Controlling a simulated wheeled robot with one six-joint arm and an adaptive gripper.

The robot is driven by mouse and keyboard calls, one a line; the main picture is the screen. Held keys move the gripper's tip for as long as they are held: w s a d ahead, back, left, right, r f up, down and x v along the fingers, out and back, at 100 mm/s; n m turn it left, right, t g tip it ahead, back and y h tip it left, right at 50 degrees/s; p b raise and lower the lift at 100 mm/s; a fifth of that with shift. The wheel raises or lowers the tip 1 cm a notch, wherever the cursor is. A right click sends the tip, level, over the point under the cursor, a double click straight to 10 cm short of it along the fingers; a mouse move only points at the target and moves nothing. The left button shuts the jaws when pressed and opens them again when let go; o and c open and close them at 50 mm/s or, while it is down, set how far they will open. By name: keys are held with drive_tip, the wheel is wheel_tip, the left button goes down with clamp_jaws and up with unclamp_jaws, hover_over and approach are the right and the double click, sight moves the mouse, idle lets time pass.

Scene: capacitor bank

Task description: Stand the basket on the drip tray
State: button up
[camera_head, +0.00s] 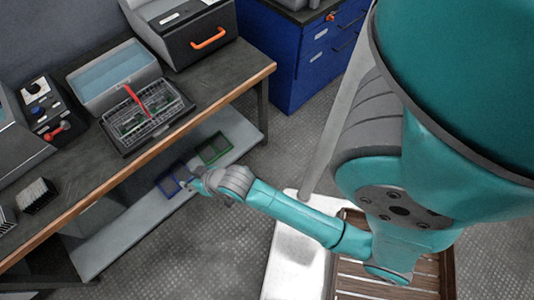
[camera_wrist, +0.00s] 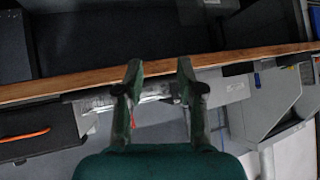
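The wire basket (camera_head: 150,112) holds green boards and has a slanted red handle (camera_head: 134,95). It is on the bench, over a dark, low-rimmed tray (camera_head: 122,147) that looks like the drip tray. I cannot tell whether it sits flat. In the wrist view a small red piece (camera_wrist: 132,120) and pale wire mesh (camera_wrist: 155,89) show behind the fingers, partly hidden. My gripper (camera_head: 190,184) is out in front of the bench's edge, apart from the basket. In the wrist view my gripper (camera_wrist: 160,68) has its fingers apart with nothing held between them.
A grey tank (camera_head: 113,75) of bluish liquid stands behind the basket. A grey box with an orange handle (camera_head: 208,39) is to its right, a control box (camera_head: 48,108) to its left. The wooden bench edge (camera_head: 150,138) lies between gripper and basket. Blue and green trays sit on the lower shelf (camera_head: 225,130).

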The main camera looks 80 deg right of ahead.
drive_tip(key=s+a+r+n+t, duration=0.1)
drive_tip(key=s+a, duration=0.1)
drive_tip(key=s, duration=0.5)
drive_tip(key=s+a+r+n+t, duration=0.1)
drive_tip(key=s+a+r, duration=0.15)
drive_tip(key=s, duration=0.35)
drive_tip(key=s+a+r+n+t+y, duration=0.1)
drive_tip(key=s+a+r+n+t, duration=0.1)
drive_tip(key=s+r, duration=0.9)
drive_tip(key=shift+s+a+t+y, duration=0.35)
drive_tip(key=shift+s+a, duration=0.2)
drive_tip(key=shift+s, duration=0.5)
